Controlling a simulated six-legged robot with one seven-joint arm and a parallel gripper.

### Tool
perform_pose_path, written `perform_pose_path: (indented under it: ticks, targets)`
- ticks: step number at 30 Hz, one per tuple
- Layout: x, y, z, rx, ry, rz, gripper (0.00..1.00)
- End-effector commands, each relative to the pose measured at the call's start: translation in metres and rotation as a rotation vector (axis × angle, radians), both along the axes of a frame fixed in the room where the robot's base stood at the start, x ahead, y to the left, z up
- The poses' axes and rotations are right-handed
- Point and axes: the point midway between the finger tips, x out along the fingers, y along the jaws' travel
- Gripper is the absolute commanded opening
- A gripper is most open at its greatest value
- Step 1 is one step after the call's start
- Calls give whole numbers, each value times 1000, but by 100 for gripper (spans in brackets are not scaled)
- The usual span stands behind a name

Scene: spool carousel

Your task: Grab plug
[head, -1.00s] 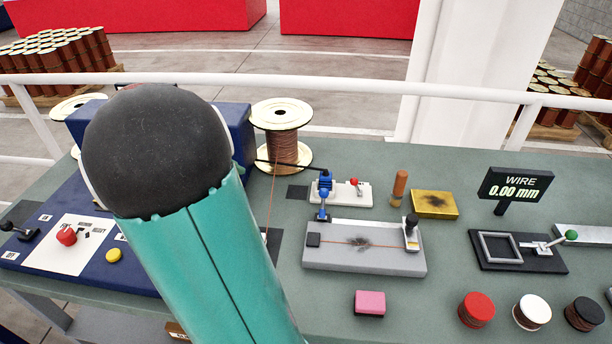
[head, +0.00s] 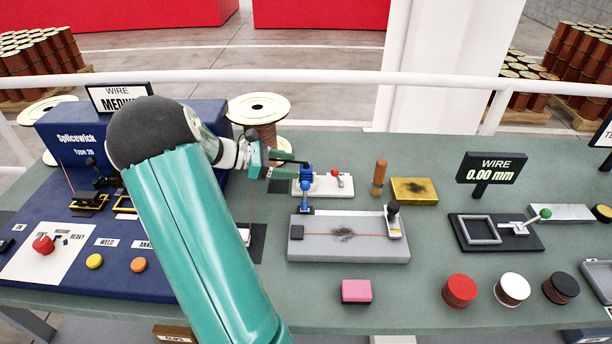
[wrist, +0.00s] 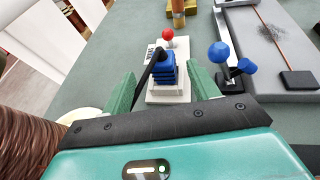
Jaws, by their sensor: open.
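No part is labelled as a plug; a blue ribbed block (wrist: 166,72) with a black bar across its side looks most like one. It sits on a white base plate (wrist: 182,47) with a red knob (wrist: 168,34). In the head view the blue block (head: 306,171) is partly behind my fingers. My gripper (wrist: 163,78) is open, with one green finger on each side of the block. In the head view my gripper (head: 293,166) reaches it from the left. I cannot tell whether the fingers touch it.
A blue-knobbed lever (wrist: 219,53) stands close to the right finger, by a grey wire board (head: 300,251). A copper spool (wrist: 28,143) is close on the left. A pink block (head: 356,291) is in front.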

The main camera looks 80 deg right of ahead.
Motion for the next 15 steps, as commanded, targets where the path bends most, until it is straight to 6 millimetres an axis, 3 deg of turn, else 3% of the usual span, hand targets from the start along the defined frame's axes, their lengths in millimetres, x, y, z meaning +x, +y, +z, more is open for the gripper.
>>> perform_pose_path:
  ticks: [7,15]
  targets:
    - [-16,-5,-6,1,-1,-1,60]
    - [-49,-18,-20,0,-1,1,60]
